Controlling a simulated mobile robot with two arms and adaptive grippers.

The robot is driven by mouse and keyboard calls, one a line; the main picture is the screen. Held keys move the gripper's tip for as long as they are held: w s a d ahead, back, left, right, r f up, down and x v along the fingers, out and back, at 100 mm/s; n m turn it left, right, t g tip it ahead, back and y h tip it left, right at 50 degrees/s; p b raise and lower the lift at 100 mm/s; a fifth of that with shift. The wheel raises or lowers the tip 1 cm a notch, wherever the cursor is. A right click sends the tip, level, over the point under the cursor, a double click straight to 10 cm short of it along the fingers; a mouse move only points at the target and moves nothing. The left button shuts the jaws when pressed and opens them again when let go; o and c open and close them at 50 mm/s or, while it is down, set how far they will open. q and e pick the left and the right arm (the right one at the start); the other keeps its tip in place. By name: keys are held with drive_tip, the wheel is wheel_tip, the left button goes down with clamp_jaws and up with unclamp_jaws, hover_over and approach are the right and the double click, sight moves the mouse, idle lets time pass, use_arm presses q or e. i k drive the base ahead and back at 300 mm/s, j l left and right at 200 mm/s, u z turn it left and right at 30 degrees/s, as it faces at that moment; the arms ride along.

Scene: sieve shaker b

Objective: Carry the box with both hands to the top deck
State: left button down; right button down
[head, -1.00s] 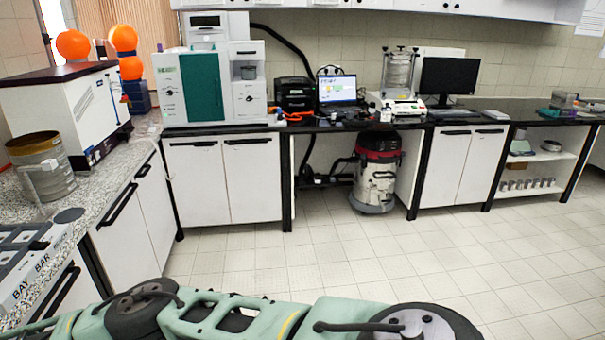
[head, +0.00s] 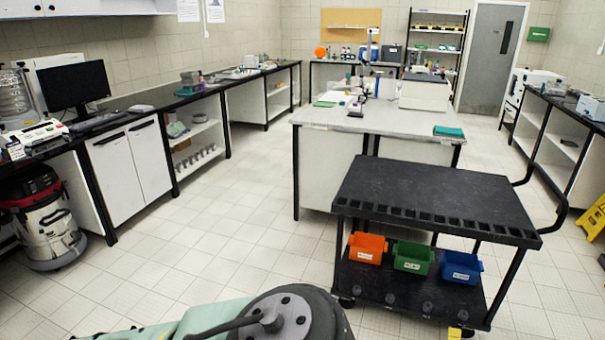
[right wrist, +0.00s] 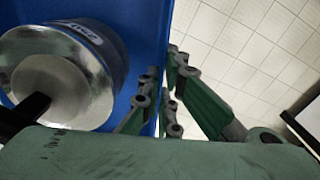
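A blue box (right wrist: 150,25) fills the upper left of the right wrist view. A shiny metal cylinder (right wrist: 60,70) with a white label lies inside it. My right gripper (right wrist: 162,75) has its fingers on either side of the box's wall and appears shut on it. Neither gripper nor this box shows in the head view, and my left gripper is in neither view. The head view shows a black cart with a bare, flat top deck (head: 430,190) at the right.
The cart's lower shelf (head: 400,293) holds an orange bin (head: 367,247), a green bin (head: 413,257) and a blue bin (head: 461,267). A white-topped island bench (head: 385,118) stands behind it. A vacuum cleaner (head: 40,220) is at left, a yellow sign (head: 593,216) at right. Floor (head: 235,220) left of the cart is clear.

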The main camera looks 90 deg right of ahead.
sight(425, 193)
drive_tip(key=z, duration=2.5)
drive_tip(key=l+z, duration=0.1)
drive_tip(key=z, duration=0.25)
drive_tip(key=i+z, duration=0.15)
drive_tip(key=z, duration=0.15)
drive_tip(key=i+z, duration=0.1)
drive_tip(key=z, duration=0.25)
drive_tip(key=i+l, duration=0.15)
drive_tip(key=i, duration=0.8)
drive_tip(key=i+l, duration=0.1)
drive_tip(key=i, duration=0.9)
drive_tip(key=i+l, duration=0.15)
drive_tip(key=i, duration=0.8)
